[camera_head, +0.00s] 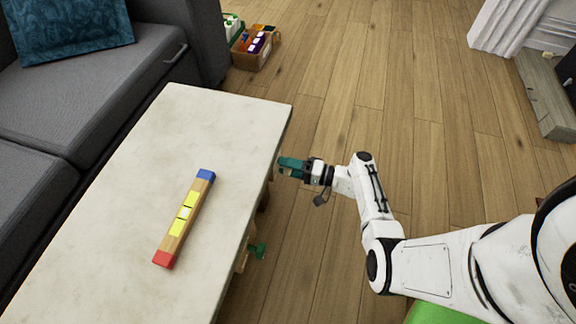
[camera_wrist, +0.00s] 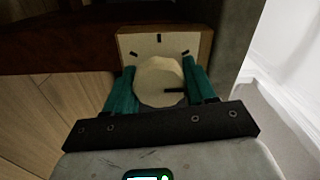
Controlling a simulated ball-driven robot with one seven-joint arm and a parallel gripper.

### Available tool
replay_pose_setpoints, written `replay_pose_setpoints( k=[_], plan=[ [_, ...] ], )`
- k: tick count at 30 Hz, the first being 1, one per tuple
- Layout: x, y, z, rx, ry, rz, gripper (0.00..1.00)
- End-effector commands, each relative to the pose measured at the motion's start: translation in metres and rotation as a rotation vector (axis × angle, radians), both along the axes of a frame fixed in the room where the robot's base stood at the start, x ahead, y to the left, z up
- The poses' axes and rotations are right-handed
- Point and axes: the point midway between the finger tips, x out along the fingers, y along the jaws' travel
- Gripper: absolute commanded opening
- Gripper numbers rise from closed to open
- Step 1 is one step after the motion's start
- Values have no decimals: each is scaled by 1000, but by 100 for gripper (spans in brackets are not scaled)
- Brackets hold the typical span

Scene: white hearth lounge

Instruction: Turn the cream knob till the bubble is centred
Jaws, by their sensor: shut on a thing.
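The cream knob (camera_wrist: 160,82) sits on a wooden panel (camera_wrist: 190,45) with dark tick marks, in the wrist view. Its dark pointer line points right in that picture. My gripper (camera_wrist: 158,85) is shut on the knob, one teal finger on each side. In the head view, my gripper (camera_head: 291,167) is at the table's right edge, and the knob is hidden there. A wooden level (camera_head: 174,243) with a blue far end and a red near end lies on the table. A pale bubble (camera_head: 184,213) shows near the middle of its yellow window, between dark lines; its exact centring is too small to tell.
The pale table (camera_head: 150,140) is otherwise bare on top. A green knob-like part (camera_head: 258,251) sticks out below its right edge. A grey sofa (camera_head: 90,100) stands left. Boxes of coloured things (camera_head: 252,48) stand behind. Open wooden floor (camera_head: 400,110) lies right.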

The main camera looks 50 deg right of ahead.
Motion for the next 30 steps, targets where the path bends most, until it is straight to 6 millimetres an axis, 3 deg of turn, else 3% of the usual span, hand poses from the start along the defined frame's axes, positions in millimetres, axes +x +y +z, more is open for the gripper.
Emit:
replay_pose_setpoints(
  k=[8,9,16,25,30],
  plan=[
    [0,-1,2,-1,-4,-2,25],
    [1,-1,2,-1,-4,-2,57],
    [0,-1,1,-1,-3,-2,79],
    [-2,-1,1,-1,-1,-1,80],
    [-20,-8,2,0,-2,-5,80]
  ],
)
